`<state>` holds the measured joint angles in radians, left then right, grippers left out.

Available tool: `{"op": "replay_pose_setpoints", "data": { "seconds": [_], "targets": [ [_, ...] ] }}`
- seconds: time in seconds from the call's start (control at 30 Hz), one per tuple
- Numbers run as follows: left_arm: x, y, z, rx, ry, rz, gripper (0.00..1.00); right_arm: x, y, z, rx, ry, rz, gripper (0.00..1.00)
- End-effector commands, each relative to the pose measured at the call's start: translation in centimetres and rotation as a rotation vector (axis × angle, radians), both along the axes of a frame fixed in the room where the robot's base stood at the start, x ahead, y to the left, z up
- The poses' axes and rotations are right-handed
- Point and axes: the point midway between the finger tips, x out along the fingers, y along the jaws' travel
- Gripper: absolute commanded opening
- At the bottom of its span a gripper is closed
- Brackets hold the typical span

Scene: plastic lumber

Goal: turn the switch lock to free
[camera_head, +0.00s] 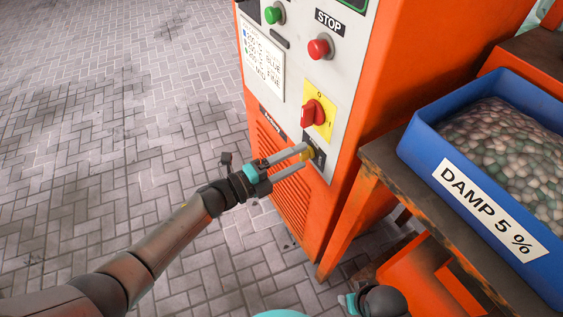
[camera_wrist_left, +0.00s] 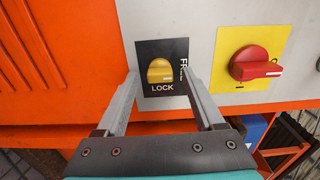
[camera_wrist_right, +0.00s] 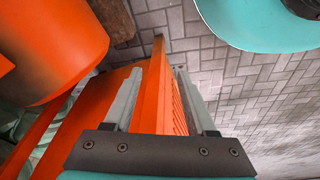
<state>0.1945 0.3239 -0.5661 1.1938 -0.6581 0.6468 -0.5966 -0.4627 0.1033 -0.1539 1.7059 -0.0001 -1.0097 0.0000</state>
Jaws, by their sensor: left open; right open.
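The switch lock is a yellow knob (camera_head: 307,154) on a small black plate low on the machine's grey panel. In the left wrist view the knob (camera_wrist_left: 160,71) faces me, with LOCK printed below it and a partly hidden label starting "FR" at the right. My left gripper (camera_head: 302,160) is open, its fingers pointing at the plate on either side of the knob. In the left wrist view gaps show between knob and fingers. My right gripper (camera_wrist_right: 155,85) is open and empty, down by the orange cabinet side, away from the switch.
A red rotary switch (camera_head: 312,112) on a yellow plate sits just above the lock. Red STOP (camera_head: 319,46) and green (camera_head: 274,13) buttons are higher. A blue bin (camera_head: 420,142) of pellets labelled DAMP 5 % stands on a bench at right. Paved floor (camera_head: 110,110) at left is clear.

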Motion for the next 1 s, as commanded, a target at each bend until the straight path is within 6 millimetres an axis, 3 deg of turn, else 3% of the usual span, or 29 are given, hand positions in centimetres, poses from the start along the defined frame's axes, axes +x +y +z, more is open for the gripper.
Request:
{"op": "replay_pose_setpoints", "data": {
  "seconds": [0.27,0.7,1.0],
  "targets": [
    [-0.9,1.3,0.0,0.002,0.003,0.001,0.7,-0.1,-0.1,-0.3,-0.001,-0.001,0.0,0.57],
    [-6.5,9.0,0.0,0.003,0.004,0.002,0.7,-2.0,-1.6,-4.0,-0.02,0.013,0.004,0.57],
    [-8.8,12.1,0.0,0.001,0.001,0.0,0.7,-2.6,-2.1,-5.0,-0.025,0.012,0.005,0.57]
  ]
}}
